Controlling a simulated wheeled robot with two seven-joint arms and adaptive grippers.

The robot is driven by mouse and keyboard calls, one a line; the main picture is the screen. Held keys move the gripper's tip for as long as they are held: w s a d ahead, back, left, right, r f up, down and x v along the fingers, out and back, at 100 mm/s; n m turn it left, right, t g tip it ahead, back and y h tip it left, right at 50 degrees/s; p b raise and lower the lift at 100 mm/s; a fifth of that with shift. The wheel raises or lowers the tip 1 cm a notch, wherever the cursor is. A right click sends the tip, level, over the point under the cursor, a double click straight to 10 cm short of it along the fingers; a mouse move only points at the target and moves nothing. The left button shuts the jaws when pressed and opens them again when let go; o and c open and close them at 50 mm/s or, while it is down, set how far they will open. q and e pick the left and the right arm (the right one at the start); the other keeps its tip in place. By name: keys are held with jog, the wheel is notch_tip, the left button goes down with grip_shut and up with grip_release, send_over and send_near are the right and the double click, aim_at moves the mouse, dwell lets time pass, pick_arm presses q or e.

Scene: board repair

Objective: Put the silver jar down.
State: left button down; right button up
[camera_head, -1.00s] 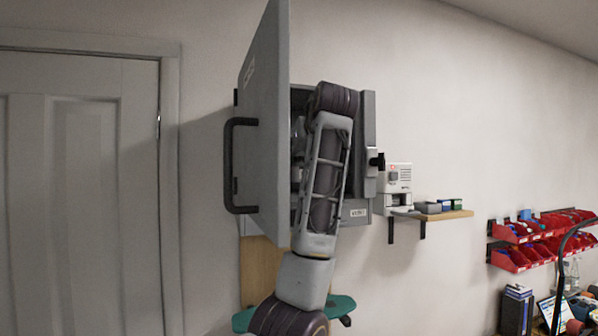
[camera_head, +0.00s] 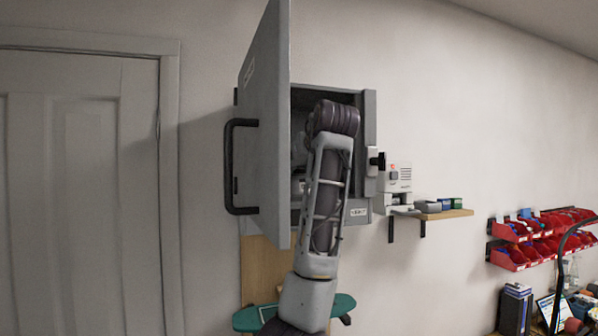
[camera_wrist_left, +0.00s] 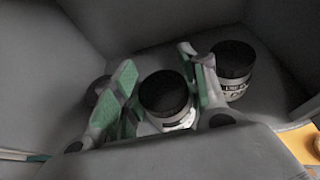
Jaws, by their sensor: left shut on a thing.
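In the left wrist view, a silver jar with a black lid (camera_wrist_left: 165,94) stands between the green-padded fingers of my left gripper (camera_wrist_left: 160,88), which is shut on it. The jar looks roughly upright inside the grey wall cabinet (camera_head: 369,130). I cannot tell whether its base touches the cabinet floor. In the head view, my left arm reaches into the open cabinet, and the door and my arm hide most of the gripper and the jar. My right gripper is not in view.
A labelled jar with a black lid (camera_wrist_left: 233,62) stands close beside the right finger. A dark round thing (camera_wrist_left: 98,90) is partly hidden behind the left finger. The cabinet door (camera_head: 268,130) stands open at left. A small shelf (camera_head: 440,214) is at right.

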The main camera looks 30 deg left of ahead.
pick_arm(q)
jog(key=shift+w+a+f+p, duration=0.1)
jog(key=shift+w+f+p, duration=0.05)
jog(key=shift+f+p, duration=0.25)
jog(key=shift+f, duration=0.1)
jog(key=shift+f, duration=0.1)
jog(key=c, duration=1.2)
grip_release()
jog(key=o, duration=0.4)
